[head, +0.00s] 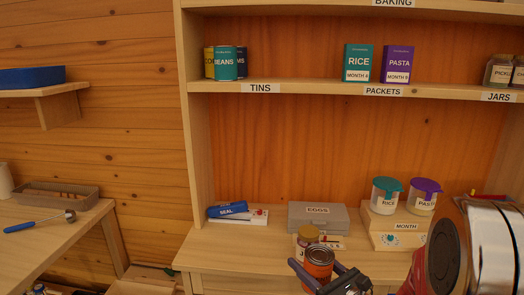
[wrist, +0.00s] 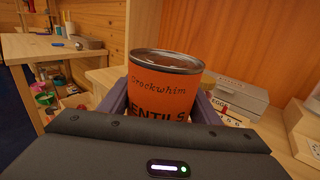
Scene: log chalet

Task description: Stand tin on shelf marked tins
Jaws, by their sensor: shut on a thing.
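My gripper (head: 331,276) is shut on an orange lentils tin (head: 319,262), its fingers on either side of it. The tin is upright, low in front of the cabinet's counter, and it fills the middle of the wrist view (wrist: 163,88), lettered "Crockwhim" and "ENTILS". The shelf marked TINS (head: 232,86) is higher up at the left of the cabinet. A teal beans tin (head: 226,63) stands there with a yellow tin (head: 208,62) and a dark blue tin (head: 242,62) partly hidden behind it.
On the same shelf, a rice packet (head: 358,62) and a pasta packet (head: 397,64) stand above PACKETS, with jars (head: 499,71) at the right. Shelf room is clear between tins and packets. The counter holds an eggs box (head: 318,217), a jar (head: 307,237) and a blue roll (head: 227,209).

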